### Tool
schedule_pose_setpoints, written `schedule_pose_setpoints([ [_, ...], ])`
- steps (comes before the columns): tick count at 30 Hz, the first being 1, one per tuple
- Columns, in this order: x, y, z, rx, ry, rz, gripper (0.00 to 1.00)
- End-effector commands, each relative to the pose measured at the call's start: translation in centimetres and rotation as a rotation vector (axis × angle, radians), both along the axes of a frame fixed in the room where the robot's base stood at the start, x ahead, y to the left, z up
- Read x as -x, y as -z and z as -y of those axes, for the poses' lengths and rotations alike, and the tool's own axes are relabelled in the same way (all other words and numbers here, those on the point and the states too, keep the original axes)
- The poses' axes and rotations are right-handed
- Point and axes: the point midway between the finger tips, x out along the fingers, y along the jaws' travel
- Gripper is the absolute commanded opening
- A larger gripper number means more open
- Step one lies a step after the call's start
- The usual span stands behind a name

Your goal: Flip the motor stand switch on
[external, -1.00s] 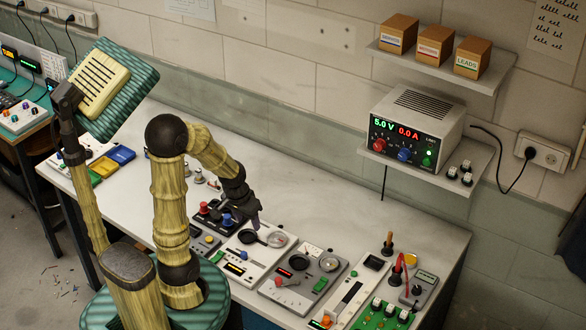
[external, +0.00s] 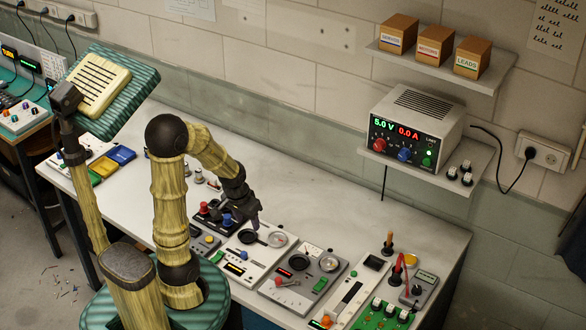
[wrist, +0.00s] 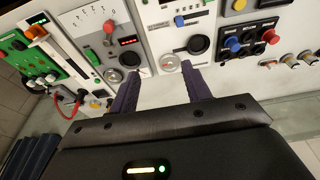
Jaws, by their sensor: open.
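My gripper (external: 255,221) hangs over the back part of a white panel (external: 237,254) with a black disc (external: 250,236) and a round dial. In the wrist view, the two dark fingers of my gripper (wrist: 160,70) are apart with nothing between them. That view shows the black disc (wrist: 198,44), the round dial (wrist: 170,63) and a small blue control (wrist: 180,20) on the white panel. A grey panel (external: 270,292) beside it has a red display, a red lever (external: 282,282) and a green part (external: 320,284). I cannot tell which control is the motor stand switch, or its position.
A black block with red and blue knobs (external: 209,210) stands left of the white panel. A long white slider panel (external: 345,300) and a green board (external: 383,317) lie to the right. The back of the bench (external: 310,208) is clear. A power supply (external: 415,125) sits on a wall shelf.

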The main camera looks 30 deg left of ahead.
Motion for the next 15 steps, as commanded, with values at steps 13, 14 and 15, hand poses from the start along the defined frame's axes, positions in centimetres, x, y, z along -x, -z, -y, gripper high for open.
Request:
schedule_pose_setpoints([
  [13, -0.6, 0.8, -1.6, 0.093, -0.457, -0.094, 0.00],
  [14, -0.6, 0.9, -1.8, 0.102, -0.519, -0.105, 0.00],
  [15, -0.7, 1.1, -2.1, 0.114, -0.601, -0.121, 0.00],
])
